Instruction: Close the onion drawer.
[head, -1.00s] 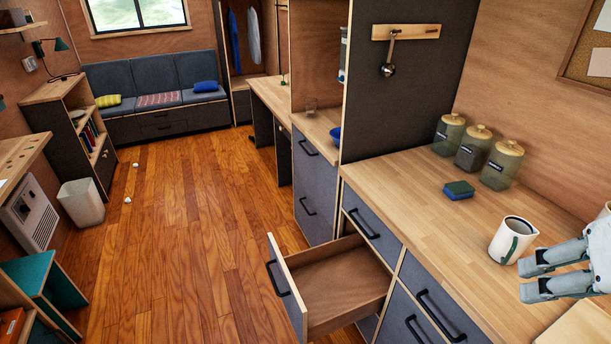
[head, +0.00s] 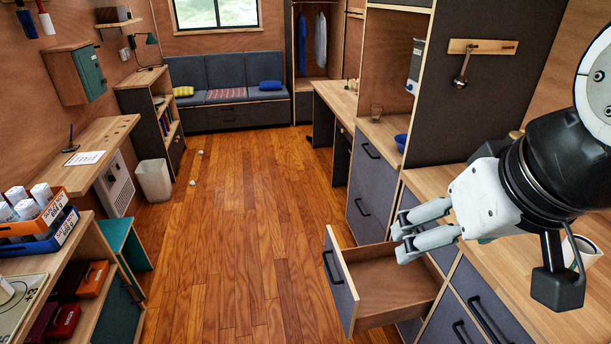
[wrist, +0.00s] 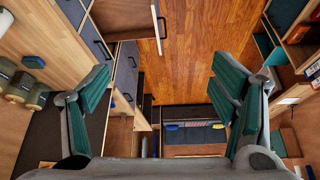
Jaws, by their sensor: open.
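One drawer (head: 390,286) in the grey counter cabinet is pulled out, with its grey front (head: 341,280) and black handle standing over the floor. Its wooden inside looks empty in the part I see; no onion shows. My gripper (head: 402,236) is open and empty, above and to the right of the drawer front in the head view, and covers part of the counter edge. In the wrist view, my two green-padded fingers (wrist: 160,88) are wide apart, and the open drawer (wrist: 124,18) shows at the top, left of centre.
The wooden countertop (head: 437,182) is right of the drawer, with a white jug (head: 584,250) partly behind my arm. Shut drawers (head: 470,325) flank the open one. The wooden floor (head: 240,240) left of the drawer is clear. A white bin (head: 154,181) stands farther left.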

